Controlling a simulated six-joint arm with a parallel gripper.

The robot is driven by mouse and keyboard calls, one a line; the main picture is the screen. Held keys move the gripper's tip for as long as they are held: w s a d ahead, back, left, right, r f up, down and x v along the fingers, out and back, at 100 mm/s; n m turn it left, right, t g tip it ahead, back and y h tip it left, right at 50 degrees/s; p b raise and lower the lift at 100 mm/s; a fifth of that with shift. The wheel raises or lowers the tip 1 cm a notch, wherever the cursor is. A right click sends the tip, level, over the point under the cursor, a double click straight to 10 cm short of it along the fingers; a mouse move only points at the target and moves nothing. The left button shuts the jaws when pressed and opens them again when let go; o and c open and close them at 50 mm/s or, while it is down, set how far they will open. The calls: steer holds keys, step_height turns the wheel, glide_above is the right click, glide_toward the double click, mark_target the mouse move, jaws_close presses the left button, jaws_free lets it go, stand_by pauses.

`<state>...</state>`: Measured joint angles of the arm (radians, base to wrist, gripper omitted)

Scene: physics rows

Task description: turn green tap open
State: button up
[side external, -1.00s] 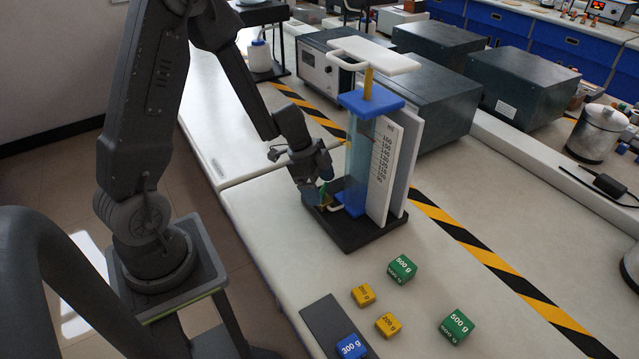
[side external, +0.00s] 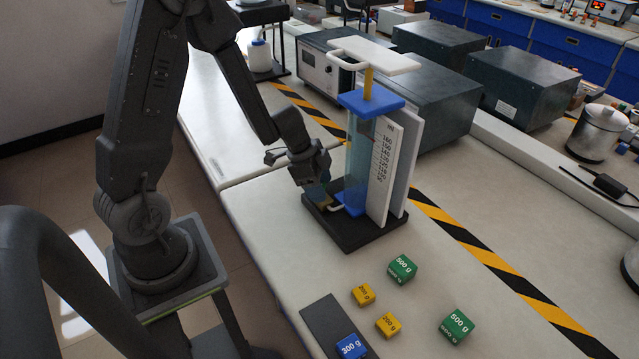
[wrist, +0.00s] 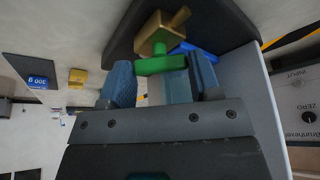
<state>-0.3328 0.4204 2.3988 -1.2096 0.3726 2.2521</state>
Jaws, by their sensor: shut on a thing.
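The green tap (wrist: 160,65) is a bar-shaped handle on a brass valve body (wrist: 158,35) in the wrist view. My gripper (wrist: 163,75) has its blue finger pads at the two ends of the green handle and is shut on it. In the side view my gripper (side external: 318,196) is low at the left of the clear column (side external: 356,165), beside its black base (side external: 365,238). The gripper hides the green handle there. Which way the handle stands relative to the valve is hard to tell.
The column has a blue collar (side external: 370,102), a white top plate (side external: 375,55) and a printed scale (side external: 382,175). Green weights (side external: 402,268), yellow weights (side external: 363,295) and a blue weight (side external: 351,346) lie in front. A dark instrument box (side external: 430,100) stands behind. The bench between is clear.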

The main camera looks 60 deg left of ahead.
steer(key=n, duration=0.2)
steer(key=n+t+y, duration=0.1)
steer(key=shift+s+d+n, duration=0.1)
steer(key=shift+d+n, duration=0.1)
steer(key=shift+n, duration=0.2)
steer(key=shift+n+y, duration=0.6)
steer(key=shift+n, duration=0.8)
steer(key=shift+r+n, duration=0.1)
steer(key=shift+n, duration=0.3)
steer(key=o, duration=0.9)
steer(key=shift+m, duration=0.4)
